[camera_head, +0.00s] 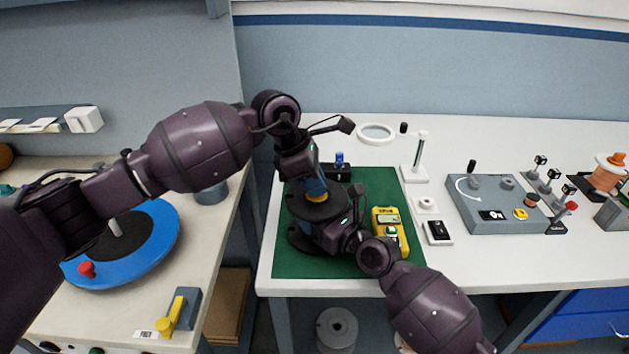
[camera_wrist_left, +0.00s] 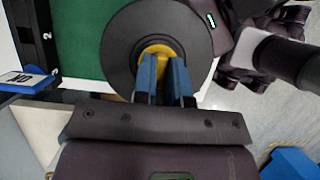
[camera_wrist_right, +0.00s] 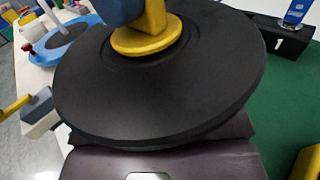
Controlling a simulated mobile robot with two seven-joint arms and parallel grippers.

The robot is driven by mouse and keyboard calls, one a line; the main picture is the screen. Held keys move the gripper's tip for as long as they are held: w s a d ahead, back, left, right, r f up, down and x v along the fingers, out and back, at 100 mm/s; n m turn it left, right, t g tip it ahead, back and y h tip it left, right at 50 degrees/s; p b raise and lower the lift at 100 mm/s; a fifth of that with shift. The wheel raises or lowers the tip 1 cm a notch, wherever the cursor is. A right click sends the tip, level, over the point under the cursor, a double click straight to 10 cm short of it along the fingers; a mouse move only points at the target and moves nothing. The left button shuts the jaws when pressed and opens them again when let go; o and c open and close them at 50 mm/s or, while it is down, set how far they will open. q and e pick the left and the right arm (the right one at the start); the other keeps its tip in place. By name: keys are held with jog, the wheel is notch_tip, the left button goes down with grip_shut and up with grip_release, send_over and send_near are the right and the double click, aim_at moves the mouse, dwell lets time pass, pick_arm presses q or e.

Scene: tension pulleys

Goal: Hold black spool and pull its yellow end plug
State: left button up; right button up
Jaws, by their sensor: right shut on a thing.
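The black spool (camera_head: 297,205) stands upright on the green mat (camera_head: 300,263), its round top flange facing up; the flange also shows in the left wrist view (camera_wrist_left: 120,45) and right wrist view (camera_wrist_right: 150,95). The yellow end plug (camera_wrist_right: 148,38) sits at the flange's centre, its collar against the flange. My left gripper (camera_wrist_left: 162,85) points down from above, its blue fingers apart on either side of the plug (camera_wrist_left: 155,50). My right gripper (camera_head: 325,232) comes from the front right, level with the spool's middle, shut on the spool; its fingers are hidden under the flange.
A yellow meter (camera_head: 388,228) stands close right of the spool. A black block (camera_head: 337,173) with a blue piece is just behind. A grey panel (camera_head: 500,205) lies further right. A blue turntable (camera_head: 155,250) is on the left bench, across a gap.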

pick_arm(q)
grip_shut()
jog(key=shift+r, duration=1.7)
dwell(0.6)
jog(key=shift+r, duration=1.9)
pick_arm(e)
jog(key=o, duration=1.1)
jog(key=shift+s+d, duration=0.1)
